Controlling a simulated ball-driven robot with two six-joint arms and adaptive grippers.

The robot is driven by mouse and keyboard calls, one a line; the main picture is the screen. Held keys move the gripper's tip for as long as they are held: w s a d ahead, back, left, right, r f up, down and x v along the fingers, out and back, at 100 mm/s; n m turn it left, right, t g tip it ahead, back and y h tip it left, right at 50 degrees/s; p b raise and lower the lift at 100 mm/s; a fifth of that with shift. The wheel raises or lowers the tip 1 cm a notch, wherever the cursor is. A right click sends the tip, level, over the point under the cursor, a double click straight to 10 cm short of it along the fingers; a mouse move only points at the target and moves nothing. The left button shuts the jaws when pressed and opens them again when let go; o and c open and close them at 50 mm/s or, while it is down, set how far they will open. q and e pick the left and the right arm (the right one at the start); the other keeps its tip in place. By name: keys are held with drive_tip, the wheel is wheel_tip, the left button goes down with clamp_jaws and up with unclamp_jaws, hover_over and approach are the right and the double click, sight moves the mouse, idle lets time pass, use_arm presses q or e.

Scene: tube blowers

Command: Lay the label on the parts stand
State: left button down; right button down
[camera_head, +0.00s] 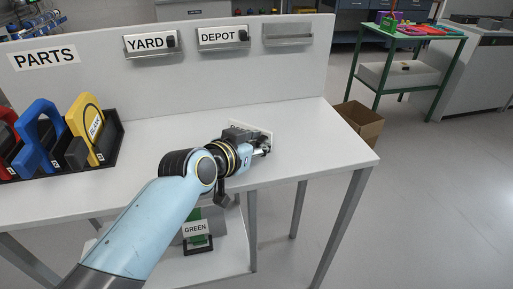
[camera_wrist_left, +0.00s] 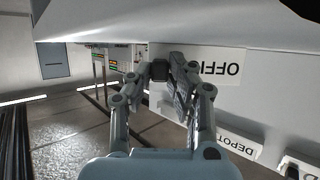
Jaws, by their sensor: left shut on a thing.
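The label is a white plate with black lettering starting "OFFI" (camera_wrist_left: 222,68), upside down in the left wrist view. In the head view a strip of it (camera_head: 264,134) shows behind my left gripper (camera_head: 263,147). The gripper is shut on a dark grip block (camera_wrist_left: 159,71) of the label; its fingers hide the rest of the lettering. It is over the right part of the white stand marked PARTS (camera_head: 310,140), near the top. I cannot tell if the label touches the top. My right gripper is out of view.
YARD (camera_head: 145,43) and DEPOT (camera_head: 218,37) labels sit in holders on the back panel; a third holder (camera_head: 288,34) is empty. A black tray (camera_head: 110,142) of coloured parts is at left. A green-labelled item (camera_head: 195,228) stands below. The top between is clear.

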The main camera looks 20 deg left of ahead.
use_arm(q)
drive_tip(key=shift+s+r, duration=0.15)
drive_tip(key=shift+s, duration=0.05)
drive_tip(key=c, duration=1.7)
unclamp_jaws()
drive_tip(key=shift+f, duration=0.2)
drive_tip(key=o, duration=0.5)
drive_tip(key=shift+r, duration=0.3)
drive_tip(key=p+v, duration=0.1)
drive_tip(key=v, duration=1.1)
drive_tip(key=shift+f, duration=0.1)
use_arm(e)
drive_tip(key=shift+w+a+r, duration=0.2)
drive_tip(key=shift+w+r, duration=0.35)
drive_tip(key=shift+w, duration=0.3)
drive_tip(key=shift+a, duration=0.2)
